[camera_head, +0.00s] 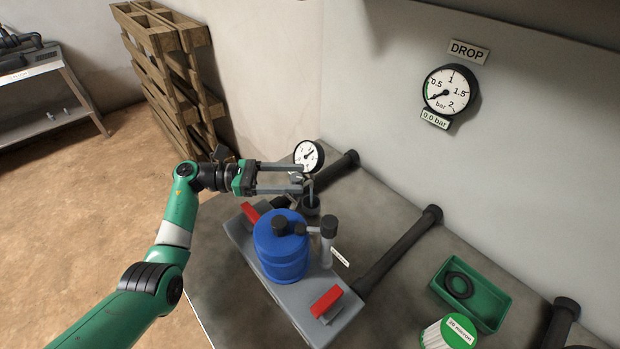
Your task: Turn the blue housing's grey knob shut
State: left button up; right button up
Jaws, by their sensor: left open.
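The blue housing (281,258) stands upright on a light grey base in the middle of the head view. A dark grey knob (280,224) sits on its top. My left gripper (302,179) is level, reaching in from the left above and behind the housing. Its fingers are apart with nothing clearly held between them, near a small dial gauge (308,154) and a short dark fitting (311,205). My right gripper is not in view.
Red handles (327,301) flank the housing on the base. Dark pipes (398,252) run to the wall. A green tray (472,293) with a black ring and a white filter (448,334) are at the right. The wall gauge (451,90) labelled DROP reads 0.0 bar.

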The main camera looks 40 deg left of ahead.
pick_arm(q)
jog(key=x, duration=0.4)
jog(key=shift+w+d, duration=0.1)
jog(key=shift+w, duration=0.05)
grip_shut()
